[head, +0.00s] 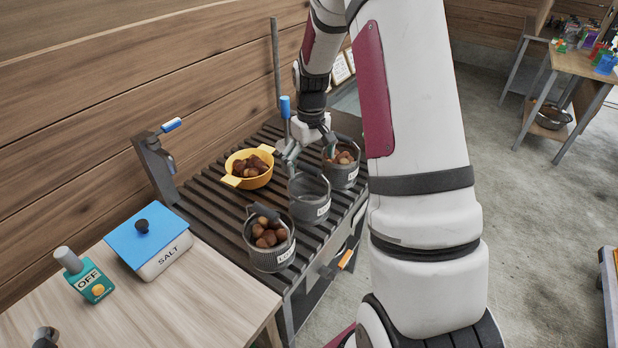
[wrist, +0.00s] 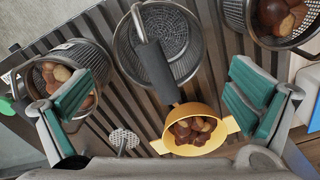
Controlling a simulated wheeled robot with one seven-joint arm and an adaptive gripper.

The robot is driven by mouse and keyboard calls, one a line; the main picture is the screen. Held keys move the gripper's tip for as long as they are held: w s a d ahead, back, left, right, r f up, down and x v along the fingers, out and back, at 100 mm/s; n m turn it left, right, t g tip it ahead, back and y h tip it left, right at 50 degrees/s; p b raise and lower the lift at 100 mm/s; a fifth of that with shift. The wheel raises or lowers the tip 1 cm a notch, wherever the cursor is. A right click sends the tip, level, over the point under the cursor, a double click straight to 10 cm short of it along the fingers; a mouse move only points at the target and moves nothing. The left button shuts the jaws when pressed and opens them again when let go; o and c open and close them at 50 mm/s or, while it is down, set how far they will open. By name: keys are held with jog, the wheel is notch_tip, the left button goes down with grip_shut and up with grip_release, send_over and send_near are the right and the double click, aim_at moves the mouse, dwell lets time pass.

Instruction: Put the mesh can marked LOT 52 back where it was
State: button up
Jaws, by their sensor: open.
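Three dark mesh cans with white labels stand in a row on a slatted rack. The near can (head: 270,250) and far can (head: 343,170) hold chestnuts; the middle can (head: 310,203) is empty. The label numbers are too small to read, so I cannot tell which is LOT 52. My gripper (head: 308,160) is open over the rack, around the middle and far cans. In the wrist view, the empty can (wrist: 188,45) and its dark handle (wrist: 157,70) lie between my open green-padded fingers (wrist: 165,97), with nothing gripped. The far can (wrist: 60,52) is partly behind the left finger.
A yellow two-handled pan (head: 233,163) of chestnuts sits on the rack left of the cans. Blue-handled posts rise from the rack's back edge.

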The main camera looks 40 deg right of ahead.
notch_tip(320, 180, up, 4)
jog(key=shift+r, duration=0.1)
jog(key=s+a+r+t, duration=0.1)
jog(key=s+a+r, duration=0.45)
jog(key=r, duration=0.25)
jog(key=s+a+r+t, duration=0.2)
jog(key=s+a+r, duration=0.2)
jog(key=a+r, duration=0.35)
jog(key=s+a+r+t, duration=0.1)
jog(key=s+a+r, duration=0.1)
jog(key=s, duration=0.5)
jog(key=s+a+r+t, duration=0.1)
jog(key=s+a+r, duration=0.1)
jog(key=s+a, duration=0.2)
jog(key=s, duration=0.3)
jog(key=shift+s+a+n, duration=0.3)
jog(key=shift+s+a, duration=0.05)
jog(key=shift+a, duration=0.05)
